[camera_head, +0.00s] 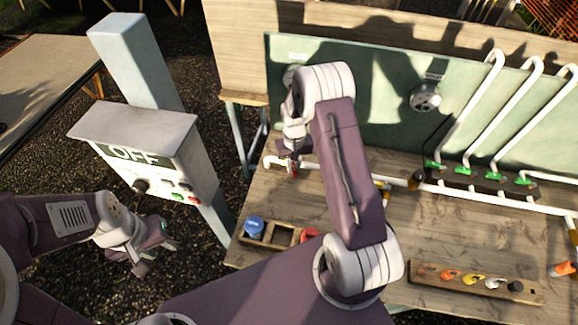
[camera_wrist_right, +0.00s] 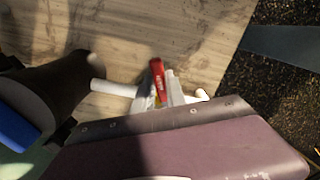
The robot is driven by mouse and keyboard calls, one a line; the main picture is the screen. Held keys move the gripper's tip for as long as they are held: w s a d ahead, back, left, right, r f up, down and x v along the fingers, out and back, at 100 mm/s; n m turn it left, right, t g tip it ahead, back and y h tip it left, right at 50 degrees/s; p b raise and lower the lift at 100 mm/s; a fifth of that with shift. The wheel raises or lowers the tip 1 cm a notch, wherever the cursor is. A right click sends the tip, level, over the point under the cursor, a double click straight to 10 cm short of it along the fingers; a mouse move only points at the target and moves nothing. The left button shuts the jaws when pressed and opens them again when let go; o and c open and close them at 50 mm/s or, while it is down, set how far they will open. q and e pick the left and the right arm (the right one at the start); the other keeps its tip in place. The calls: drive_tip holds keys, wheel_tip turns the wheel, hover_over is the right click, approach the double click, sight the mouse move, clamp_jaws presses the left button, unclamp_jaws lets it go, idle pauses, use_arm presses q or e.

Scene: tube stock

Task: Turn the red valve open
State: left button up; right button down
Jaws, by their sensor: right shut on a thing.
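The red valve handle (camera_wrist_right: 157,80) stands out between the fingers of my right gripper (camera_wrist_right: 162,98) in the right wrist view. The gripper is shut on it. In the head view my right gripper (camera_head: 288,158) reaches down to the left part of the white pipe, and the red valve (camera_head: 293,169) is mostly hidden behind it. The white pipe (camera_wrist_right: 115,88) runs beside the handle in the wrist view. My left gripper (camera_head: 153,258) is open and empty, below the control box and clear of the table.
A control box (camera_head: 135,125) marked OFF stands on a post at left. White pipes (camera_head: 470,105) with several green valves (camera_head: 463,170) rise at right. A wooden holder (camera_head: 272,238) with a blue cap (camera_head: 254,226) and a tray of coloured pieces (camera_head: 430,275) lie at the table's front.

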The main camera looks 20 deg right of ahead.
sight(306, 163)
drive_tip(key=d+n, duration=0.1)
drive_tip(key=n, duration=0.2)
drive_tip(key=w+d+n+b, duration=0.1)
drive_tip(key=d+n, duration=0.1)
drive_tip(key=n, duration=0.2)
drive_tip(key=d+n, duration=0.2)
drive_tip(key=n, duration=0.1)
drive_tip(key=shift+w+d+b, duration=0.25)
drive_tip(key=shift+w+b, duration=0.05)
drive_tip(key=shift+w, duration=0.1)
drive_tip(key=shift+w+d+r+n, duration=0.1)
drive_tip(key=shift+w+d+n, duration=0.15)
drive_tip(key=shift+n, duration=0.45)
drive_tip(key=shift+w+d+n, duration=0.15)
drive_tip(key=shift+w+n, duration=0.05)
drive_tip(key=shift+n, duration=0.5)
drive_tip(key=c, duration=1.4)
unclamp_jaws()
drive_tip(key=shift+c, duration=0.2)
drive_tip(key=shift+o, duration=0.4)
